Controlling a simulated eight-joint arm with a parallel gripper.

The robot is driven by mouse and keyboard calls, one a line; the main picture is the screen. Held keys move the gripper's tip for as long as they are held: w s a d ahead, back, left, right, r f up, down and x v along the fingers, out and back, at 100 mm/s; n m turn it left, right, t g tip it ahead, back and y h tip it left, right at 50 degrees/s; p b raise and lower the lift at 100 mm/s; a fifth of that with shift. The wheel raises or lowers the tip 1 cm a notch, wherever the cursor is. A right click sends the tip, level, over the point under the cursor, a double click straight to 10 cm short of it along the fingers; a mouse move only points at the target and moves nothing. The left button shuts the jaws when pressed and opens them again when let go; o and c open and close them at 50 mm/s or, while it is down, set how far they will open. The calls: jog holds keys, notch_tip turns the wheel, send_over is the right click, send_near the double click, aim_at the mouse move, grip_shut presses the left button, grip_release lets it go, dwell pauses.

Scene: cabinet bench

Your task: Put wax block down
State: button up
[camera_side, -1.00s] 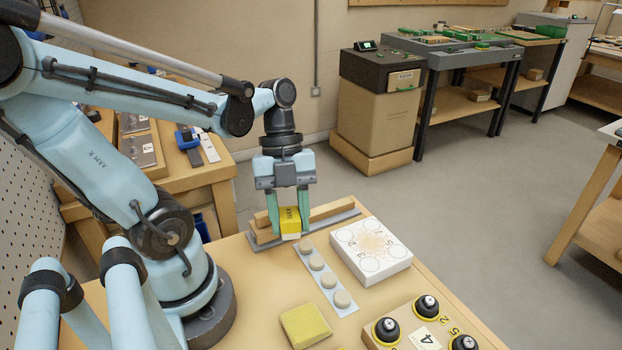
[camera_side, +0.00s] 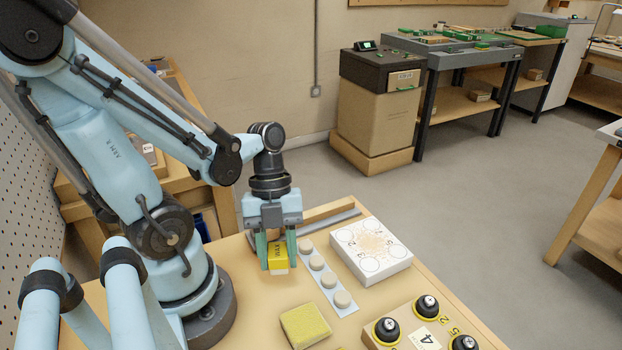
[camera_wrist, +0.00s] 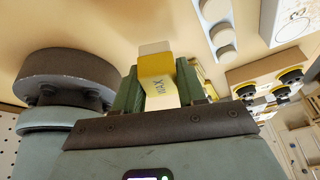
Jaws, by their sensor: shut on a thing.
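The wax block (camera_side: 278,258) is yellow with a pale lower end and dark lettering. My gripper (camera_side: 277,252) is shut on it, with a green finger on each side. In the side view the block is left of the grey strip with round discs, over the bench top (camera_side: 235,300). I cannot tell whether its lower end touches the bench. In the wrist view the wax block (camera_wrist: 157,75) sits between the green fingers of my gripper (camera_wrist: 158,85), its lettering reading WAX.
The strip of round pale discs (camera_side: 323,266) lies just right of the block. A white board with circles (camera_side: 370,248) is further right. A yellow pad (camera_side: 305,325) lies nearer the camera. A wooden box with black knobs (camera_side: 425,322) is front right.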

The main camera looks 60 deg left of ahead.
aim_at(279, 265)
jog(key=shift+f, duration=1.7)
jog(key=o, duration=1.1)
